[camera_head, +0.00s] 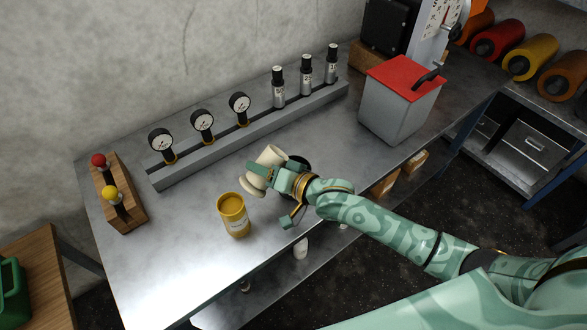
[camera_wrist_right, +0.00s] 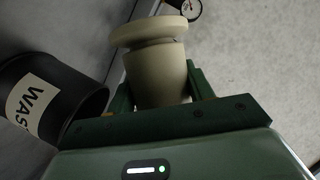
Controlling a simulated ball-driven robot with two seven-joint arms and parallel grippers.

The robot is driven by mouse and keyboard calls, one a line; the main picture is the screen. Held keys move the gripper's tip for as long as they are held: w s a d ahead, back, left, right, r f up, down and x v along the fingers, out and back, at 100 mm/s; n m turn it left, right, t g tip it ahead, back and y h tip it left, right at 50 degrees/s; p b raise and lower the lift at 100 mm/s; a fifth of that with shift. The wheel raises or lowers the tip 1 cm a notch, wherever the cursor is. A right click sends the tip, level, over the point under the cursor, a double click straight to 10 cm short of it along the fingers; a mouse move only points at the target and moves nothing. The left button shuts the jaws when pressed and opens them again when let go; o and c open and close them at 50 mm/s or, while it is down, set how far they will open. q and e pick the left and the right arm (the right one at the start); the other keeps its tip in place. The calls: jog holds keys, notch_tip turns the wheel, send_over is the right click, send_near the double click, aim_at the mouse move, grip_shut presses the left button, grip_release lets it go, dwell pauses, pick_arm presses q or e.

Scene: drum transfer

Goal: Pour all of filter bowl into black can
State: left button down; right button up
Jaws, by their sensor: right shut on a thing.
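The cream filter bowl (camera_head: 270,154) is held tilted above the steel table, left of centre in the head view. My right gripper (camera_head: 263,171) is shut around it. In the right wrist view the bowl (camera_wrist_right: 158,75) sits between my green fingers, with its wide flange away from the palm. I cannot see its contents. The black can (camera_wrist_right: 70,95) stands to the left in the right wrist view, with a pale label starting "WAS". In the head view the black can (camera_head: 301,161) is mostly hidden behind my right gripper. My left gripper is not in view.
A yellow can (camera_head: 234,216) stands near the bowl. A rail (camera_head: 240,138) with gauges and small cylinders runs along the back. A grey box with a red lid (camera_head: 403,75) stands right; a wooden block (camera_head: 128,208) with red and yellow knobs stands left. The table's front left is clear.

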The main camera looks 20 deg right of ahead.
jog(key=shift+w+f+b, duration=0.1)
jog(key=shift+w+b, duration=0.05)
jog(key=shift+b, duration=0.2)
jog(key=shift+m+b, duration=0.3)
jog(key=shift+b, duration=0.05)
jog(key=shift+f, duration=0.15)
jog(key=shift+b, duration=0.3)
jog(key=shift+f+m+y+b, duration=0.35)
jog(key=shift+m+b, duration=0.35)
jog(key=shift+b, duration=0.65)
jog(key=shift+r+m+y+b, duration=0.5)
jog(key=shift+m+b, duration=0.2)
jog(key=shift+b, duration=0.3)
jog(key=shift+w+d+r+m+t+y, duration=0.15)
jog(key=shift+d+r+m+t+y, duration=0.1)
jog(key=shift+d+r+m+t, duration=0.45)
dwell(0.5)
